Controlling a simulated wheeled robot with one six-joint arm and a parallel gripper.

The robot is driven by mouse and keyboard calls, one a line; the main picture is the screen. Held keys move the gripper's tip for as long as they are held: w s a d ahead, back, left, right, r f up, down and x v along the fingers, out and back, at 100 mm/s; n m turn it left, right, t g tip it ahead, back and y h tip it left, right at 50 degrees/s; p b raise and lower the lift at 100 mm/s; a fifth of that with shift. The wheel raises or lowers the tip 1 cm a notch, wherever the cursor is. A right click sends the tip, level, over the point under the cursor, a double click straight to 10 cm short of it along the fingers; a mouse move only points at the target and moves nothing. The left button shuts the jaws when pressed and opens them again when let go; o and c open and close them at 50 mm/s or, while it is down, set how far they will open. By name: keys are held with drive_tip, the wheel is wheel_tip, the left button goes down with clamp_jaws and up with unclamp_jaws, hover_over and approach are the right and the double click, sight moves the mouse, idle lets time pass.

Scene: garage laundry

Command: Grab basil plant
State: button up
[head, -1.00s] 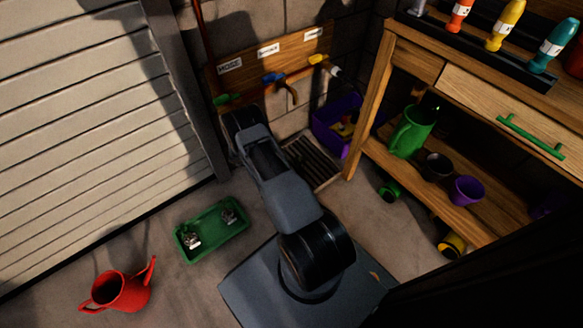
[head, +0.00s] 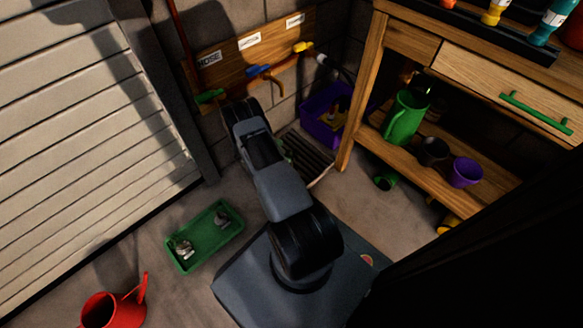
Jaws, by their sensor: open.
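I cannot make out a basil plant for certain in the head view. A small patch of green (head: 288,150) shows beside my arm above the floor grate; I cannot tell what it is. My arm reaches up the middle of the picture toward the wall board. My gripper is not visible; the arm's own links hide its end.
A green tray (head: 168,253) with small metallic-looking items and a red watering can (head: 112,311) are on the floor at left. A wooden workbench (head: 360,85) stands right, its lower shelf holding a green jug (head: 405,120) and purple pot (head: 465,172). A purple bin (head: 318,127) stands by the wall.

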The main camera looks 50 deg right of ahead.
sight(289, 152)
drive_tip(key=b+x, duration=0.2)
drive_tip(key=x, duration=0.3)
drive_tip(key=shift+b, duration=0.35)
drive_tip(key=shift+r, duration=0.1)
drive_tip(key=c, duration=1.4)
